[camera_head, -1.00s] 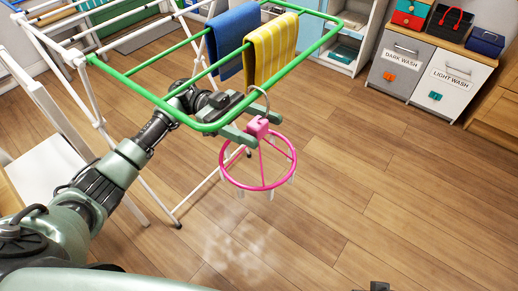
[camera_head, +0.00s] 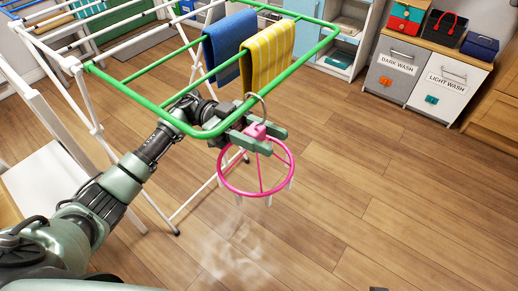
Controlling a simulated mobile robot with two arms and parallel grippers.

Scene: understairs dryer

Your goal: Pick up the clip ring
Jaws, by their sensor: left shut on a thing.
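The pink clip ring (camera_head: 256,194) hangs below the front right corner of the drying rack's green rail (camera_head: 160,110). It has spokes, several pale clips along its rim, a pink hub and a grey hook (camera_head: 262,101) at the top. The hook is up by the green rail; I cannot tell whether it still rests on it. My left gripper (camera_head: 262,139) reaches under the rail from the left. Its two grey-green fingers are shut on the pink hub. My right gripper is not visible.
A blue towel (camera_head: 230,45) and a yellow striped towel (camera_head: 268,55) hang on the rack close behind the clip ring. A white chair (camera_head: 50,185) stands at left. The wooden floor (camera_head: 370,190) at right is clear.

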